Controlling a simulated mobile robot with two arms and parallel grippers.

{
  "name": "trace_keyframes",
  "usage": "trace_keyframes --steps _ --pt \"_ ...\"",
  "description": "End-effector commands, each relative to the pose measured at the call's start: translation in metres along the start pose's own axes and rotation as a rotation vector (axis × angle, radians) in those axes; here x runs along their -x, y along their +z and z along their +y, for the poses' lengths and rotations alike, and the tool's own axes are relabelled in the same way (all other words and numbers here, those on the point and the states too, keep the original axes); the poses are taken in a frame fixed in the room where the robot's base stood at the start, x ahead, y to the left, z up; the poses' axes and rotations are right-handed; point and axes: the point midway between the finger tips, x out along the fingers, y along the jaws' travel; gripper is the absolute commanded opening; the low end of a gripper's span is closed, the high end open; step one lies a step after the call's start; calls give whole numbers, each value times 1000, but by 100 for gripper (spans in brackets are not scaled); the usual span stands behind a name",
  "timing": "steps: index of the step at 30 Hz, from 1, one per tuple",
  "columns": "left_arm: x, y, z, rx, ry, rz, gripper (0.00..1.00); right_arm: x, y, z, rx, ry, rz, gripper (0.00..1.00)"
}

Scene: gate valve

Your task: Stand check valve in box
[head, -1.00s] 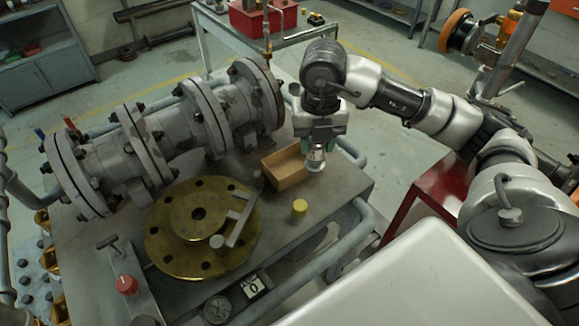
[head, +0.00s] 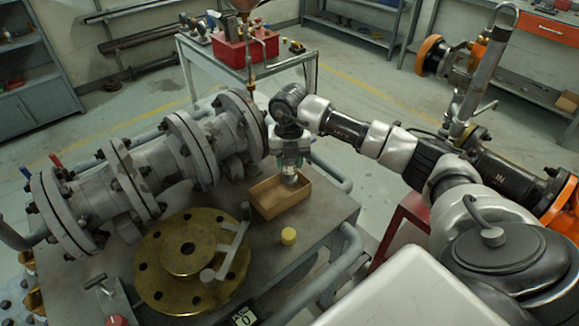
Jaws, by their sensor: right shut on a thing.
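The wooden box (head: 281,202) sits open on the grey bench top, right of the flanged pipe. My right gripper (head: 291,173) points down over the box's far right part. It is shut on a small silvery piece, the check valve (head: 291,178), held roughly upright between the fingers. The valve's lower end is at or inside the box opening; I cannot tell whether it touches the box floor. My left gripper is not in view.
The flanged grey pipe (head: 135,180) runs along the bench's left side. A brass flange (head: 190,262) with a lever (head: 228,250) lies in front of it. Bench rails (head: 335,270) line the right edge.

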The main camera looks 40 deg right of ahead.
Motion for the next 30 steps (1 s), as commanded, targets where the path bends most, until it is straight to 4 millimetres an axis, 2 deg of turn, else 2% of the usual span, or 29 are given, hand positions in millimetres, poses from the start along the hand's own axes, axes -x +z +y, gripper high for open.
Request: trace_keyframes --steps 6,17,18,21,22,30 --pt "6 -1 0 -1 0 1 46 -28 0 0 -2 -1 1 3" --pt "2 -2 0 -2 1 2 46 -33 0 0 -1 0 0 3" --pt "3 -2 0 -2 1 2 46 -32 -1 0 -1 -1 1 46" --pt "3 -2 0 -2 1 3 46 -32 -1 0 -1 -1 1 61" --pt "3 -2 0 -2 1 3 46 -32 -1 0 -1 -1 1 65" --pt "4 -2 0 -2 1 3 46 -31 -1 0 -1 -1 1 65"
